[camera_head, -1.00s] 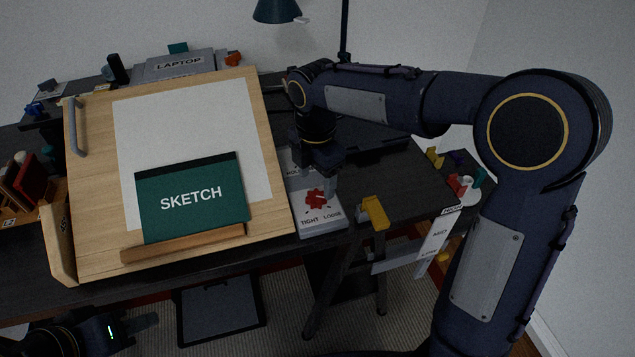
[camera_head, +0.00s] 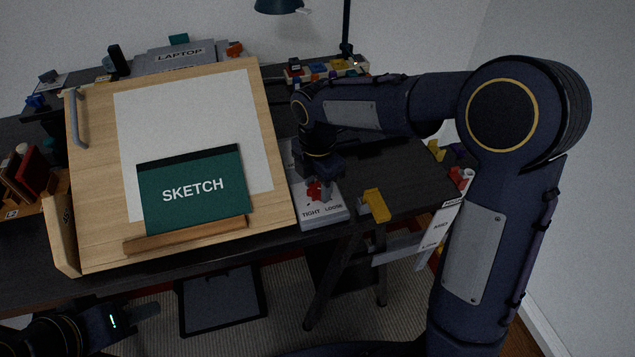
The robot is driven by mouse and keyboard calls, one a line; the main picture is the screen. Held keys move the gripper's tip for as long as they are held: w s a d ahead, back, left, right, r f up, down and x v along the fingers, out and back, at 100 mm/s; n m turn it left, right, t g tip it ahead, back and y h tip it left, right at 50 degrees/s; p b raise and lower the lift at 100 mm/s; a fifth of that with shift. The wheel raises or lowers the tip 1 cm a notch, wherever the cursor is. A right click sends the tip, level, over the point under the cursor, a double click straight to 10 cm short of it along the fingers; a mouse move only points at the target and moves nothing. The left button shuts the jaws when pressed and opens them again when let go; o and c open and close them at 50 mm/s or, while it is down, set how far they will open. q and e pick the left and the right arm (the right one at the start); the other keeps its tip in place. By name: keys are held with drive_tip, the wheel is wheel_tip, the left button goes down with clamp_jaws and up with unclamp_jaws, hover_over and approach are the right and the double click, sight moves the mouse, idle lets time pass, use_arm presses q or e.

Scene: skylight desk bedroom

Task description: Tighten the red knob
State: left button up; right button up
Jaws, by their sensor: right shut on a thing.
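The red knob (camera_head: 313,191) sits on a grey-white block (camera_head: 322,212) marked TIGHT on the left and LOOSE on the right, beside the tilted drawing board (camera_head: 282,190). My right gripper (camera_head: 322,184) points down over the knob and is shut on it. The fingers and wrist hide part of the knob, so its exact angle is hard to read. My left gripper (camera_head: 140,313) is low at the bottom left, in front of the desk and away from the knob. Its fingers are dark, and I cannot tell whether they are apart.
The drawing board bears a white sheet and a green SKETCH book (camera_head: 194,188). A yellow clamp-like piece (camera_head: 376,205) is at the desk's front edge, right of the block. A label strip (camera_head: 440,228) hangs further right. A lamp (camera_head: 280,6) stands behind.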

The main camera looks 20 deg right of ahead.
drive_tip(key=shift+m, duration=0.3)
drive_tip(key=m, duration=1.1)
drive_tip(key=shift+m, duration=0.4)
drive_tip(key=m, duration=1.1)
drive_tip(key=shift+r+b, duration=0.1)
drive_tip(key=shift+b, duration=0.2)
drive_tip(key=shift+m, duration=0.4)
drive_tip(key=o, duration=1)
drive_tip(key=shift+c, duration=0.2)
